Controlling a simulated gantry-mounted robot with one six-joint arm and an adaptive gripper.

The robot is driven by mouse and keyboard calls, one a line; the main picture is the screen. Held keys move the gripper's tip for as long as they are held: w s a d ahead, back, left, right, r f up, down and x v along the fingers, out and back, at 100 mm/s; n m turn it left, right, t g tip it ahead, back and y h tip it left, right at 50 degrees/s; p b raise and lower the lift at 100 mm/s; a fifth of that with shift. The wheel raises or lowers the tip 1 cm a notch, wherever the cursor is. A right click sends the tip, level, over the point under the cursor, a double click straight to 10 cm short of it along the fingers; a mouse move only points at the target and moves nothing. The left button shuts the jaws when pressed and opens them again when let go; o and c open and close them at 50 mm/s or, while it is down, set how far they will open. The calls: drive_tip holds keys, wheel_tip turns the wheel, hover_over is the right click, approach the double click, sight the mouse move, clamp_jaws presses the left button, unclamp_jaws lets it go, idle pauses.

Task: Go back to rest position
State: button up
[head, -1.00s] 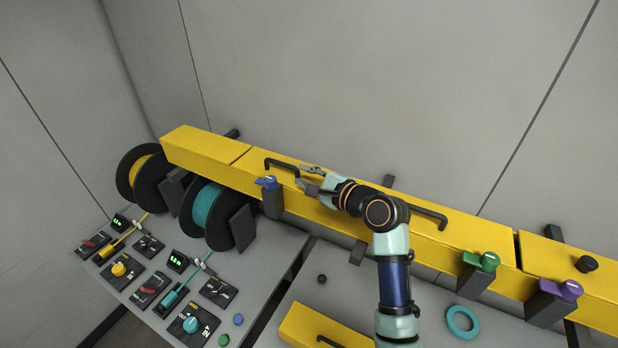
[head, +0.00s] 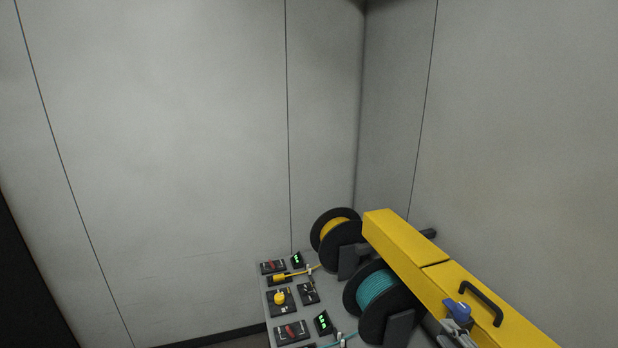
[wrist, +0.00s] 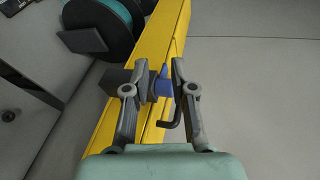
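My gripper (wrist: 161,80) is open in the wrist view, with a clear gap between its two grey fingers. The blue lever (wrist: 163,86) shows in that gap, below and beyond the fingertips; I cannot tell how far. In the head view the blue lever (head: 458,311) sits on the near side of the yellow beam (head: 395,240). Part of my gripper (head: 457,335) shows at the bottom edge there, just below the lever. The rest of my arm is out of that view.
A black handle (head: 484,301) stands on the beam close by the gripper. A teal spool (head: 376,289) and a yellow spool (head: 336,232) stand left of the beam. A panel of switches and knobs (head: 281,298) lies beside them. The grey walls are bare.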

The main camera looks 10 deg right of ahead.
drive_tip(key=a+n+g+y+p, duration=0.1)
drive_tip(key=a+n+p, duration=0.1)
drive_tip(key=a+n, duration=1.1)
drive_tip(key=s+a+n, duration=0.3)
drive_tip(key=s+a, duration=0.2)
drive_tip(key=a, duration=0.5)
drive_tip(key=s+a+n+p, duration=0.1)
drive_tip(key=s+a+n, duration=0.3)
drive_tip(key=a, duration=0.6)
drive_tip(key=shift+s+a+r+g+y, duration=0.2)
drive_tip(key=shift+s+r+g+y, duration=0.15)
drive_tip(key=shift+s, duration=0.7)
